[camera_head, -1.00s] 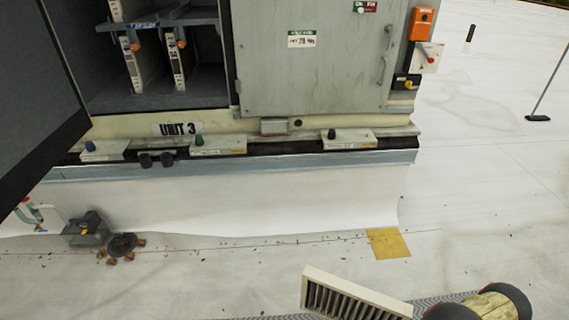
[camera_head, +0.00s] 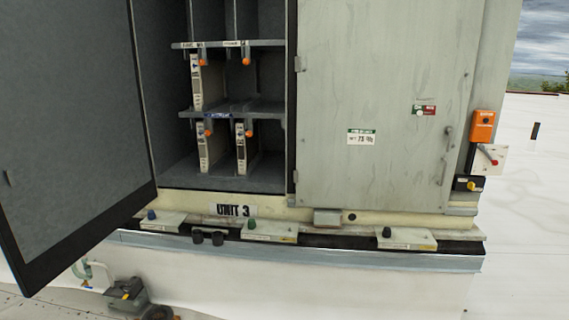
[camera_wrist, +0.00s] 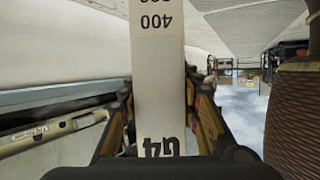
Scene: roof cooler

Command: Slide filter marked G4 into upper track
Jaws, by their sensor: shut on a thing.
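My gripper (camera_wrist: 160,105) is shut on the filter marked G4 (camera_wrist: 158,70), a pale cream frame with "G4" and "400" upside down in the wrist view. The fingers press on both sides of its narrow face. Its far end runs out of the top of that view. Neither shows in the head view. There, the open cabinet has an upper rail (camera_head: 215,44) and a lower rail (camera_head: 222,113) with orange knobs. One filter (camera_head: 196,84) stands under the upper rail at left; the bay right of it looks empty. Two filters (camera_head: 242,147) stand in the lower row.
The open dark door (camera_head: 70,120) swings out on the left of the bays. A closed grey door (camera_head: 385,110) is on the right. A ledge below carries several small boxes (camera_head: 270,230).

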